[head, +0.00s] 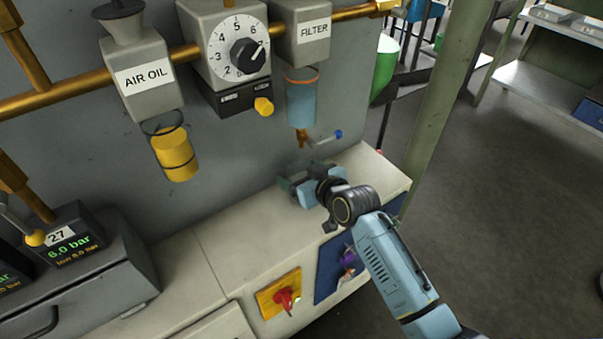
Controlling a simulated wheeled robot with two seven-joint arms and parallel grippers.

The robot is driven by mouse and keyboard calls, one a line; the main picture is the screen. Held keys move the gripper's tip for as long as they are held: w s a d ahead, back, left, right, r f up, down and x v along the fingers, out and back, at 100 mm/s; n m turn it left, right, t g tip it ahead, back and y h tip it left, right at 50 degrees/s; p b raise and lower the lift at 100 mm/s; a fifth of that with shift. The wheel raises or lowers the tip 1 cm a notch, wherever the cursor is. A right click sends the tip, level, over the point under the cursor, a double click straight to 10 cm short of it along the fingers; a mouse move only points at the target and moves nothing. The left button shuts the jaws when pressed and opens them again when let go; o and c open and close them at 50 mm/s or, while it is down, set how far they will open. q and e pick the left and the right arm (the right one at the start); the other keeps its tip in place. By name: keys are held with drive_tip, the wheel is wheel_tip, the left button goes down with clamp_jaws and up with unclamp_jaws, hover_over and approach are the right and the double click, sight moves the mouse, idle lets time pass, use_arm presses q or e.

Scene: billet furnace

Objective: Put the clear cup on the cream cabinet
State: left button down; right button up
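The cream cabinet (205,262) has a pale top running along the grey wall panel. My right gripper (292,185) is low over the right part of that top, near the wall. A small greenish, see-through shape shows at its fingertips; it may be the clear cup, but the gripper hides most of it. I cannot tell whether the fingers are shut on it or whether it touches the top. A translucent blue bowl (301,100) hangs under the box marked FILTER (312,35), above my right gripper. My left gripper is not in view.
A yellow cup (175,155) hangs under the AIR OIL unit (147,75). A drain tap (322,140) juts out below the blue bowl. A red switch (285,298) is on the cabinet front. A green post (447,95) stands at right. The middle of the top is clear.

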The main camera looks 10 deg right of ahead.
drive_tip(key=shift+r, duration=0.1)
drive_tip(key=shift+s+r, duration=0.15)
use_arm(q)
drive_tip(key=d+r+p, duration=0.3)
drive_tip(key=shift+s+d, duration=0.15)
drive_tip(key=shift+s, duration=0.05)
use_arm(e)
drive_tip(key=v, duration=1.1)
drive_tip(key=shift+s+d, duration=0.2)
drive_tip(key=shift+s, duration=0.05)
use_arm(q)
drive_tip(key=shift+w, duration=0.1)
